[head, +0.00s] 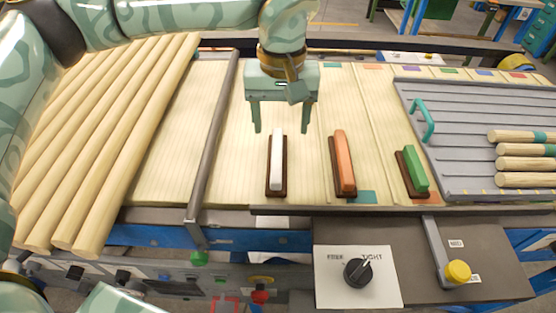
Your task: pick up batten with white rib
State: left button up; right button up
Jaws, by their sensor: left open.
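The batten with the white rib (277,160) lies on the pale slatted bed in the middle of the head view. It has a dark brown base with a raised white bar along it, running away from me. My left gripper (281,130) points down above the batten's far end, with its two fingers spread apart to either side. It is open and holds nothing; the batten's far tip sits between the fingers in the picture, and I cannot tell the exact height gap. My right gripper is not in view.
An orange-ribbed batten (344,160) and a green-ribbed batten (415,170) lie to the right. A grey grooved tray (450,150) with a teal handle holds several dowels. Long wooden rods (110,130) fill the left. A control panel with a knob (358,271) stands in front.

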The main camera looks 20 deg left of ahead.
aim_at(277, 152)
pick_arm(q)
notch_tip(277, 152, down, 4)
jog(key=shift+f, duration=0.1)
jog(key=f, duration=0.1)
jog(key=f+b, duration=0.1)
jog(key=f, duration=0.3)
jog(key=shift+w+a+f, duration=0.1)
jog(key=shift+a+f, duration=0.1)
jog(key=shift+a, duration=0.2)
jog(key=shift+r, duration=0.1)
jog(key=c, duration=1.1)
